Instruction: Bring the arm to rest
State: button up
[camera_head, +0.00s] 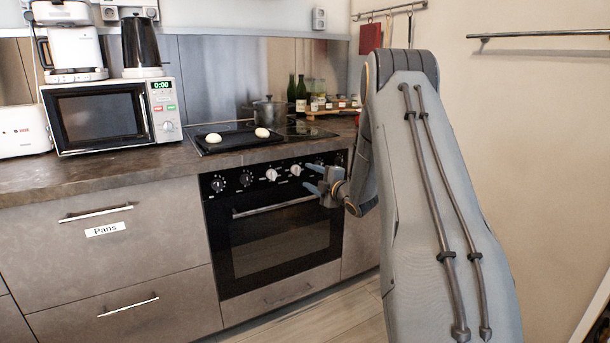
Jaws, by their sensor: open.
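My arm (435,200) rises large on the right of the view, folded over at the top with its end hanging down behind it. My gripper (316,181) points left in front of the oven's upper right, its two fingers apart and nothing between them. The oven (275,240) is behind the gripper, and its door is closed. I cannot tell the exact gap between the gripper and the oven front.
A black tray (236,140) with two pale round items lies on the cooktop. Drawers (110,235) at left are closed. Floor (345,310) before the oven is clear.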

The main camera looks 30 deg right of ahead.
jog(key=shift+s, duration=0.6)
